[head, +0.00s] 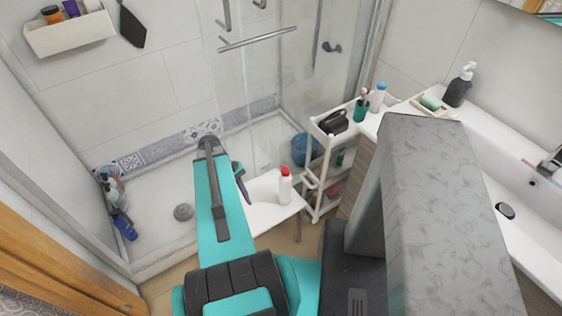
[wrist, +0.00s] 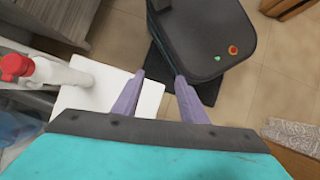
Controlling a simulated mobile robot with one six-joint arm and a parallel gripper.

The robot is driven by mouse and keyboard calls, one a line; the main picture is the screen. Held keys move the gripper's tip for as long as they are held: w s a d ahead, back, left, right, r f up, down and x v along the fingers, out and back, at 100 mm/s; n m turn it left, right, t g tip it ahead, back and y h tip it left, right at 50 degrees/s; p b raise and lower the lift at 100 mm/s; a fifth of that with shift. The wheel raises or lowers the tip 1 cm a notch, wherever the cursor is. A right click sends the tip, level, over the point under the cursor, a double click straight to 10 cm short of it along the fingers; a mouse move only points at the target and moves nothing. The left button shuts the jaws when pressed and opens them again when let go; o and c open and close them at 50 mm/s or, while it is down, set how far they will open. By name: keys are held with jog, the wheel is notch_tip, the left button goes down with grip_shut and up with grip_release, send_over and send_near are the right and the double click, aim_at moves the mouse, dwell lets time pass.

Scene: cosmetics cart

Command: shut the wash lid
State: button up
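A white bottle with a red cap (head: 285,171) stands upright on a white bench (head: 262,215) in the head view. It is the likely wash bottle. In the wrist view the bottle (wrist: 62,76) lies across the left side, its red cap (wrist: 14,66) near the left edge. I cannot tell whether the cap's lid is open or shut. My gripper's purple fingers (wrist: 160,77) are apart with nothing between them, over the bench's edge in the wrist view. In the head view my gripper (head: 241,184) shows just left of the bottle, apart from it, partly hidden by my arm.
A white cart (head: 322,168) with several bottles and a dark item stands right of the bench. A blue bucket (head: 304,147) is behind it. The glass shower (head: 245,90) lies beyond the bench, and the sink counter (head: 500,200) is at right.

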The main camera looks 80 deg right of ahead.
jog(key=w+a+f+n+h, duration=0.1)
jog(key=w+a+f, duration=0.25)
jog(key=a, duration=0.25)
jog(key=w+a+f+n, duration=0.2)
jog(key=w+a+f, duration=0.1)
jog(key=w+a, duration=0.3)
jog(key=w+a+f+n+h, duration=0.1)
jog(key=w+a+f, duration=0.2)
jog(key=a, duration=0.4)
jog(key=s+a+f+n, duration=0.1)
jog(key=a+f, duration=0.1)
jog(key=a, duration=0.5)
jog(key=a+f+n+h, duration=0.1)
jog(key=a+f, duration=0.2)
jog(key=a, duration=0.4)
jog(key=s+a+f+n+g, duration=0.1)
jog(key=a+f, duration=0.1)
jog(key=a, duration=0.5)
jog(key=shift+s+f, duration=0.3)
jog(key=shift+f, duration=0.1)
jog(key=shift+c, duration=1)
